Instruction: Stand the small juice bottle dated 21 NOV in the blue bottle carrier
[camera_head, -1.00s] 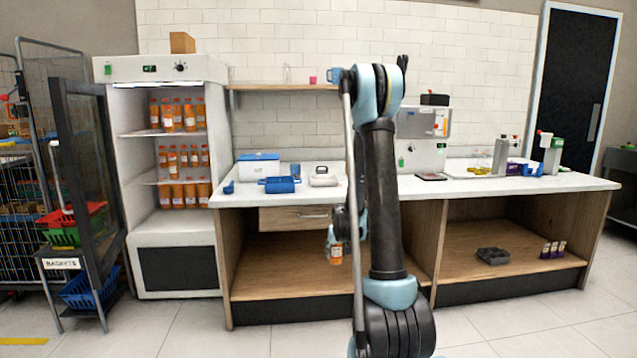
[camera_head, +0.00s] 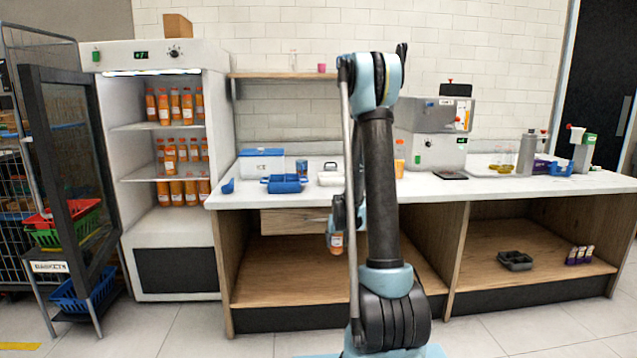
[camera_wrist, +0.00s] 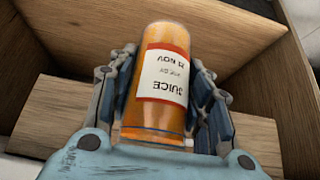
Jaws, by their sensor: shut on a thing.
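My gripper (camera_wrist: 160,105) is shut on a small orange juice bottle (camera_wrist: 160,110). In the wrist view its label appears upside down and reads JUICE and 21 NOV. In the head view the bottle (camera_head: 336,246) hangs under my gripper (camera_head: 336,228), in front of the counter and below its top. The blue bottle carrier (camera_head: 284,184) stands on the left part of the counter top, up and to the left of my gripper. The inside of its compartments is too small to make out. My arm hides part of the counter.
A white carrier (camera_head: 331,178), a blue can (camera_head: 302,167) and a blue-and-white box (camera_head: 262,164) stand near the blue carrier. The open fridge (camera_head: 168,235) at left holds several juice bottles. A grey carrier (camera_head: 515,260) sits on the lower right shelf. Floor in front is clear.

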